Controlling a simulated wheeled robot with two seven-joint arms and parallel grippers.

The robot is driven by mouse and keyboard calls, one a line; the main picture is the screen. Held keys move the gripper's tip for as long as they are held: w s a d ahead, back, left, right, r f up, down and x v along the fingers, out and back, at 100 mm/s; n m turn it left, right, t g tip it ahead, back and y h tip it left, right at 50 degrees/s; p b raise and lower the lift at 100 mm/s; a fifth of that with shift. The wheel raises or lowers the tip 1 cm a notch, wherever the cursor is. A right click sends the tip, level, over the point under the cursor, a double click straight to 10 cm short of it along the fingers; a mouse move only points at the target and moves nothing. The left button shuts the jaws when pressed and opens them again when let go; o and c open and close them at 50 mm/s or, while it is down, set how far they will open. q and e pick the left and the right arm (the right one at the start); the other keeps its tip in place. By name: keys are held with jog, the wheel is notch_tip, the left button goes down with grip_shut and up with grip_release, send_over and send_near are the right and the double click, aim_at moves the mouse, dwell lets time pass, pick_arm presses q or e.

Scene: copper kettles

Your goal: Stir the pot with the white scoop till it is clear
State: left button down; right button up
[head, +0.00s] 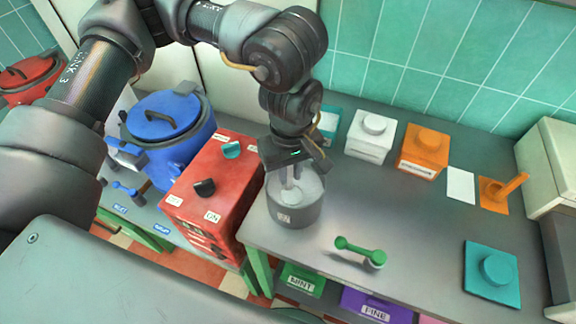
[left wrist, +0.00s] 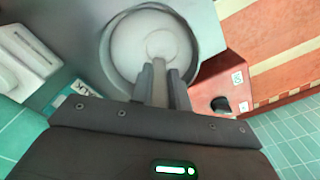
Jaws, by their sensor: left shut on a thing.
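The grey pot (head: 297,213) stands on the counter's left front part, beside the red box. In the left wrist view the pot (left wrist: 106,62) shows from above, with pale, cloudy whitish contents (left wrist: 130,40). My left gripper (head: 291,178) points down over the pot, its fingertips at the opening. It is shut on the handle of the white scoop (left wrist: 158,45), whose pale round end shows in the contents near the pot's middle. The fingers hide part of the scoop. How deep it reaches cannot be told. My right gripper is not in view.
A red box with knobs (head: 215,190) stands close left of the pot, with a blue lidded pot (head: 170,125) behind. A green scoop (head: 360,250) lies right of the pot. White (head: 370,140) and orange (head: 422,150) boxes stand at the back. The counter's middle is clear.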

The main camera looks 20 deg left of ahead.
pick_arm(q)
jog(key=shift+w+d+b, duration=0.35)
jog(key=shift+w+d, duration=0.6)
jog(key=shift+d, duration=0.05)
jog(key=shift+w+a, duration=0.95)
jog(key=shift+w, duration=0.1)
jog(key=shift+s, duration=0.1)
